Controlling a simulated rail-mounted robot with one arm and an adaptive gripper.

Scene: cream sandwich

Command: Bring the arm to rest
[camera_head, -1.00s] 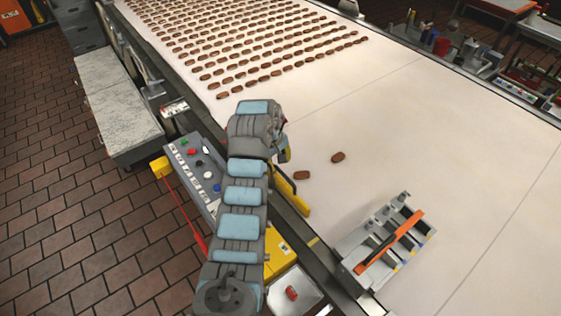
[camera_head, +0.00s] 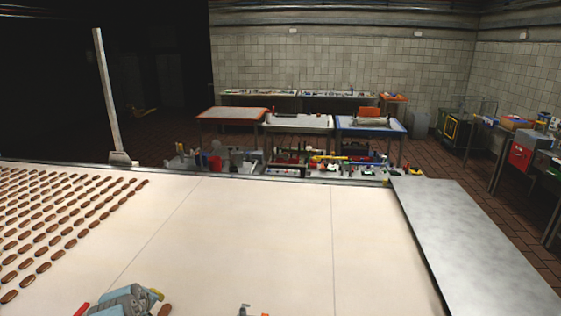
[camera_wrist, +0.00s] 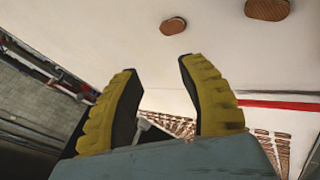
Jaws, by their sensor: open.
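My gripper (camera_wrist: 157,66) shows in the wrist view with its two yellow ridged fingers spread apart and nothing between them. In the head view only the upper part of my blue-grey arm (camera_head: 125,302) shows, at the bottom left edge over the pale conveyor belt (camera_head: 260,230). The rest of the arm is cut off by the frame. In the wrist view two brown biscuits (camera_wrist: 173,25) lie on the pale surface beyond the fingertips, apart from them. One biscuit (camera_head: 165,310) also shows beside my arm in the head view.
Rows of brown biscuits (camera_head: 60,215) cover the left of the belt. The belt's middle and right are largely clear. A grey metal table (camera_head: 465,235) adjoins at right. Cluttered low benches (camera_head: 345,167) and worktables (camera_head: 297,121) stand behind. A small grey and orange item (camera_head: 246,311) peeks in below.

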